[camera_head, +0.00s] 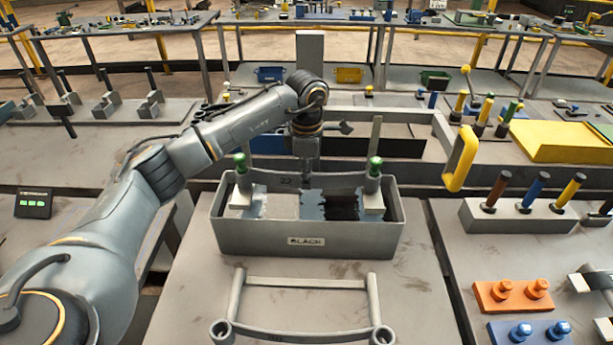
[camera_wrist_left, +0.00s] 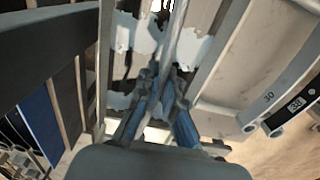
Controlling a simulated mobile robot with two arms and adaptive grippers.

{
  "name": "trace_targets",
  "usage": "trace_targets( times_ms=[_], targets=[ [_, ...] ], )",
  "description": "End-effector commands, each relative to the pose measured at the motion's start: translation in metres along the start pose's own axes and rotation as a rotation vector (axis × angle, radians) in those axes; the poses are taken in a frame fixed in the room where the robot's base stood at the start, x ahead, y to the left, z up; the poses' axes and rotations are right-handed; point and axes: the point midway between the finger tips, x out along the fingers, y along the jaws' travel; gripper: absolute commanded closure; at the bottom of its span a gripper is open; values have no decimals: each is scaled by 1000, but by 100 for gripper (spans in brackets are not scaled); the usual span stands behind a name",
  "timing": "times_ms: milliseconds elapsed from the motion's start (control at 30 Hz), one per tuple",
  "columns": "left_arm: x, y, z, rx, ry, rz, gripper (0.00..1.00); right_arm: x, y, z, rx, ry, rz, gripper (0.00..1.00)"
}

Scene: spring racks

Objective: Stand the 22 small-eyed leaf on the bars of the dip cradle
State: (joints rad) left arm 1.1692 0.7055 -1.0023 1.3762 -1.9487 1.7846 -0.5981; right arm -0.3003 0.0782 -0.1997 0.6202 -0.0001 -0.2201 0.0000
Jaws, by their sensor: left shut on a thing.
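The leaf marked 22 (camera_head: 284,181) is a long, thin, curved grey strip across the top of the grey trough labelled BLACK (camera_head: 306,242). My left gripper (camera_head: 308,178) reaches down from above and is shut on its middle. In the left wrist view the leaf (camera_wrist_left: 174,40) runs edge-on between the fingertips (camera_wrist_left: 166,85). Its ends are beside two green-topped posts (camera_head: 375,167) standing on pale blocks at the trough's sides. I cannot tell whether it touches the cradle's bars, which are largely hidden. My right gripper is not in view.
A grey frame (camera_head: 305,281) and a curved strip with round end eyes (camera_head: 300,335) are in front of the trough. A strip marked 30 (camera_wrist_left: 283,82) shows in the left wrist view. A yellow handle (camera_head: 461,158) and a peg block (camera_head: 520,216) stand to the right.

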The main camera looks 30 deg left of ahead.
Motion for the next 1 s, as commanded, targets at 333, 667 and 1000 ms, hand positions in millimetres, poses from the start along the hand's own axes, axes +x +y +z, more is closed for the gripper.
trace_targets(
  times_ms=[333, 667, 1000],
  targets=[
    [3, 1, 1, -1, -4, 5, 100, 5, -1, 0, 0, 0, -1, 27],
    [4, 0, 0, 0, -2, 2, 67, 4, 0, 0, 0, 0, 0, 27],
    [6, 0, 0, 0, 1, -1, 44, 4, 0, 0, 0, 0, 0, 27]
  ],
)
